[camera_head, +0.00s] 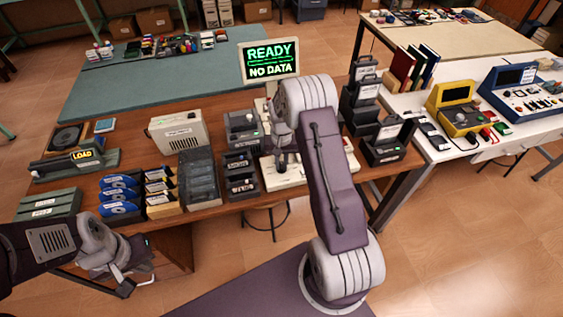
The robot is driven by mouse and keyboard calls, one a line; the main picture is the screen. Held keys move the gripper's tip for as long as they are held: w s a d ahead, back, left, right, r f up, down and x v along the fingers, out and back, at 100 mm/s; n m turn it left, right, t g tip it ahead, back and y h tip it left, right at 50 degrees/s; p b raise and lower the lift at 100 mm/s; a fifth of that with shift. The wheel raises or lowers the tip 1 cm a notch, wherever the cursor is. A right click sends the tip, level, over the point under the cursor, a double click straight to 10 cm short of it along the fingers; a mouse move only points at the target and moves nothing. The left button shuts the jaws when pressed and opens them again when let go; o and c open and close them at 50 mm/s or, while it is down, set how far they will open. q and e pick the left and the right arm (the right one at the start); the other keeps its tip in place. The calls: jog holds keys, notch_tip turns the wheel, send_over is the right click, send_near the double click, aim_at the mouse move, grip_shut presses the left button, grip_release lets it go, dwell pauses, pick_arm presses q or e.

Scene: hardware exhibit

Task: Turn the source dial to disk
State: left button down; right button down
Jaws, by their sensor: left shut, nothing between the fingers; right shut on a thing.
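A cream console (268,180) stands on the wooden table below the monitor (270,62), which reads "READY" and "NO DATA". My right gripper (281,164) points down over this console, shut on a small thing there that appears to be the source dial. The dial and its marking are hidden behind the gripper and arm, so I cannot tell its setting. My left gripper (136,282) is shut and empty, low at the front left, in front of the table edge and away from the console.
A yellow device (458,108) sits on the white table. Floor in front is open.

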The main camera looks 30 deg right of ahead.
aim_at(281, 165)
jog(key=shift+w+r+m, duration=0.1)
jog(key=shift+m, duration=0.8)
jog(key=c, duration=1.4)
grip_release()
jog(key=shift+c, duration=0.2)
notch_tip(281, 165, up, 9)
